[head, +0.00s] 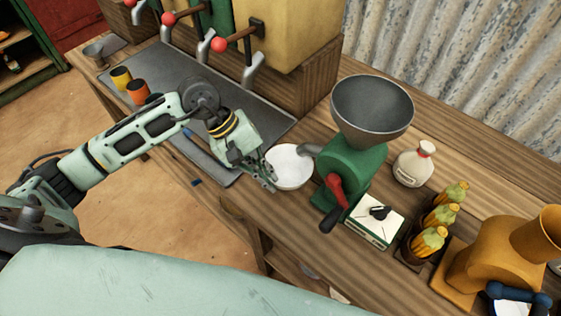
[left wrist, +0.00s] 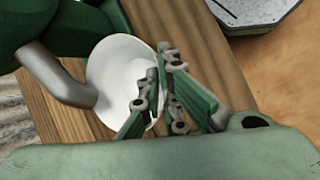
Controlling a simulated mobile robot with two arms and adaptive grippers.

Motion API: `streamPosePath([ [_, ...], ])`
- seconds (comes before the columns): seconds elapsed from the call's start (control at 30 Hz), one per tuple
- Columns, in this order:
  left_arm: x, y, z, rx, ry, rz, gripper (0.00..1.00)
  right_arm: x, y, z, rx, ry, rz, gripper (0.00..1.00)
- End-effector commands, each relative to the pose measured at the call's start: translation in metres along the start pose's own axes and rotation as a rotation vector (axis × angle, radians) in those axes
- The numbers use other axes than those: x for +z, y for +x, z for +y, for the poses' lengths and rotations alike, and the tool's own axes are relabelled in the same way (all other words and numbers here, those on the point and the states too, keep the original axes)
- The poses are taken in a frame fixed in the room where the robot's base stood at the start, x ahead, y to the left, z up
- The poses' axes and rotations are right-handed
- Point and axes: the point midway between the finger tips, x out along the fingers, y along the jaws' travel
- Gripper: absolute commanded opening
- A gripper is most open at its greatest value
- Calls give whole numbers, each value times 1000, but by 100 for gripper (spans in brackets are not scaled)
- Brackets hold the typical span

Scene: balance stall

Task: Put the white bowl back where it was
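The white bowl (head: 292,168) stands upright on the wooden counter, just left of the green grinder (head: 350,165) and below its grey spout. It looks empty. My left gripper (head: 270,183) is at the bowl's near left rim. In the left wrist view, the bowl (left wrist: 115,72) lies beside the spout, and the fingers of the left gripper (left wrist: 166,65) are close together with the rim between them, one inside and one outside. The gripper looks shut on the rim; the exact contact is partly hidden by the fingers. My right gripper is not in view.
A dark metal tray (head: 160,68) lies left, under the dispensers with red-knobbed levers. Orange (head: 138,91) and yellow (head: 121,78) cups stand there. Right of the grinder are a white scale-like box (head: 373,222), a round jar (head: 413,166), corn-like bundles (head: 430,240) and an orange machine (head: 495,262).

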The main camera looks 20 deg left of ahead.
Motion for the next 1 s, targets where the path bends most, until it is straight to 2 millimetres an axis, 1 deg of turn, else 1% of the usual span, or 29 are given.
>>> streamPosePath([
  [0.03,-4,-2,16,7,1,-2,0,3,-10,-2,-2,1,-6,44],
  [0.1,-10,2,28,3,1,-3,0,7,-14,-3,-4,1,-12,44],
  [0.2,-19,6,38,3,0,-1,0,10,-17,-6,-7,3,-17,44],
  [0.3,-22,8,42,2,0,-1,0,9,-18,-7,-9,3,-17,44],
  [0.37,-24,12,41,0,0,-1,0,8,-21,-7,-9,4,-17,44],
  [0.5,-30,28,34,-1,-4,-3,0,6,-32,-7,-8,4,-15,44],
  [0.6,-34,37,30,0,-1,-2,0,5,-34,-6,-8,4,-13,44],
  [0.87,-36,39,28,1,2,1,0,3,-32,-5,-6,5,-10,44],
  [1.0,-38,42,27,1,2,1,0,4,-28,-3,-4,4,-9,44],
])
